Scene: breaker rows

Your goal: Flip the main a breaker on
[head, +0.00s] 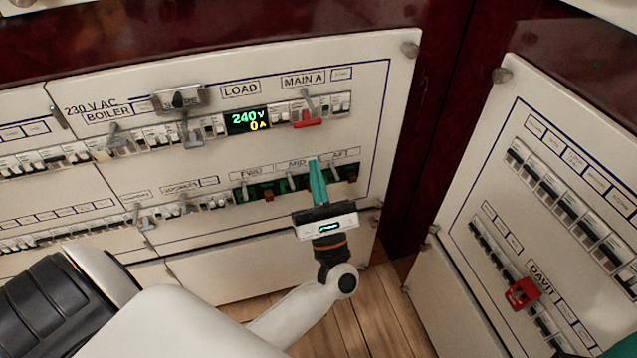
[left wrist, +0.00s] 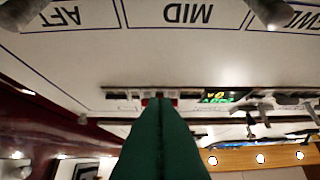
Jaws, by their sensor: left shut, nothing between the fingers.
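The main A breaker (head: 307,118) sits under the MAIN A label (head: 303,79) on the left panel, with a red handle low and a grey lever above it. My left gripper (head: 316,164) is shut and empty, its teal fingers pointing up in front of the MID and AFT row, below the red handle and apart from it in the head view. In the left wrist view, the shut fingers (left wrist: 160,103) overlap a row of switches, partly hiding it. A teal tip (head: 616,346) at the lower right corner looks like part of my right gripper; its jaws are cut off.
A lit display (head: 247,120) reads 240 V and 0 A, left of the main A breaker. Grey levers stick out along both breaker rows. The right panel (head: 463,180) carries a red DAVIT switch (head: 522,293). Wooden floor (head: 385,310) shows below.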

